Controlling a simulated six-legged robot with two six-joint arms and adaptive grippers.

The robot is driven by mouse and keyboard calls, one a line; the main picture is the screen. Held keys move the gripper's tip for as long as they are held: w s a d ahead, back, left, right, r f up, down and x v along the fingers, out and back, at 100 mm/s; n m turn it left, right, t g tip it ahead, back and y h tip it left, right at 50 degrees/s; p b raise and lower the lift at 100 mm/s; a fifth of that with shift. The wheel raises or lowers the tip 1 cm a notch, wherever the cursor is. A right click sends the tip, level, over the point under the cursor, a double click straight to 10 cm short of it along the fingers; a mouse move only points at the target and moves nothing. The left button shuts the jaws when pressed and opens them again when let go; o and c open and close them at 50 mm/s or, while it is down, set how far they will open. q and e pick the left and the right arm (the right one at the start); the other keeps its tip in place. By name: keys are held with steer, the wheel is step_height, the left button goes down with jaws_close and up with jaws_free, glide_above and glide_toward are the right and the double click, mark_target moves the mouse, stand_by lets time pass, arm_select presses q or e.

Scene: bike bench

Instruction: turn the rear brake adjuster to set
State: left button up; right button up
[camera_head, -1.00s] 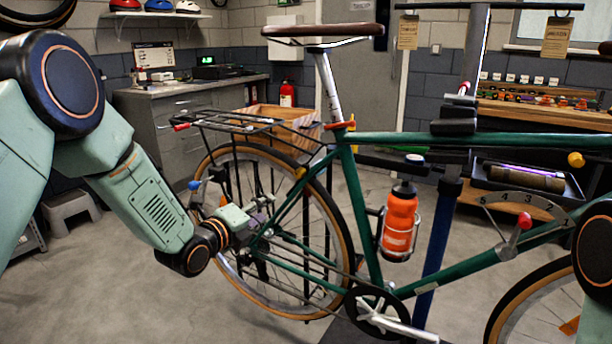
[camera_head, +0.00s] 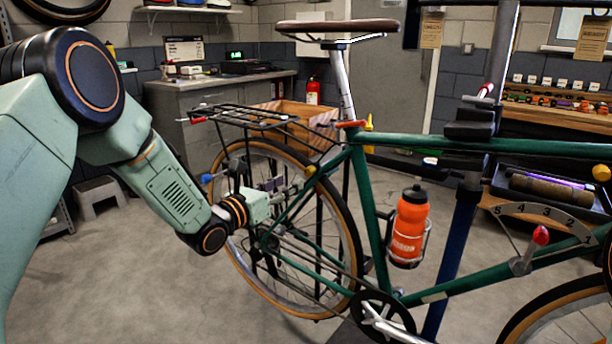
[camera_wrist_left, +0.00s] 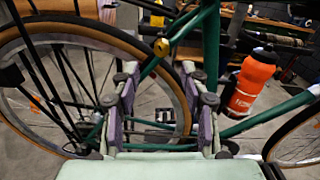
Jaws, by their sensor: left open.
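The green bike (camera_head: 362,200) stands side-on with its rear wheel (camera_head: 355,235) at the left. A yellow knob (camera_head: 310,170) sits on the seat stay, and it also shows in the left wrist view (camera_wrist_left: 161,47). I cannot tell for sure whether this knob is the rear brake adjuster. My left gripper (camera_head: 286,187) is beside the rear wheel, below and left of the yellow knob. In the left wrist view its two purple-padded fingers (camera_wrist_left: 163,88) are spread with nothing between them, and the knob lies beyond the tips. My right gripper is out of view.
A rear rack (camera_head: 250,115) is above the wheel. A blue knob (camera_head: 207,178) is left of my gripper. An orange bottle (camera_head: 410,228), a blue stand post (camera_head: 457,250) and a numbered dial (camera_head: 545,211) with a red-tipped lever (camera_head: 540,236) are farther right.

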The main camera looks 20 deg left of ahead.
mark_target(307, 174)
arm_select(q)
steer(key=b+x, duration=0.1)
steer(key=x, duration=0.5)
steer(key=shift+w+d+f, duration=0.1)
steer(key=shift+w+d, duration=0.05)
steer(key=shift+w, duration=0.1)
steer(key=shift+w+d+b, duration=0.25)
steer(key=shift+w+b, duration=0.05)
steer(key=shift+w, duration=0.05)
steer(key=shift+w+a, duration=0.1)
steer(key=shift+c, duration=0.2)
steer(key=c, duration=0.3)
jaws_close()
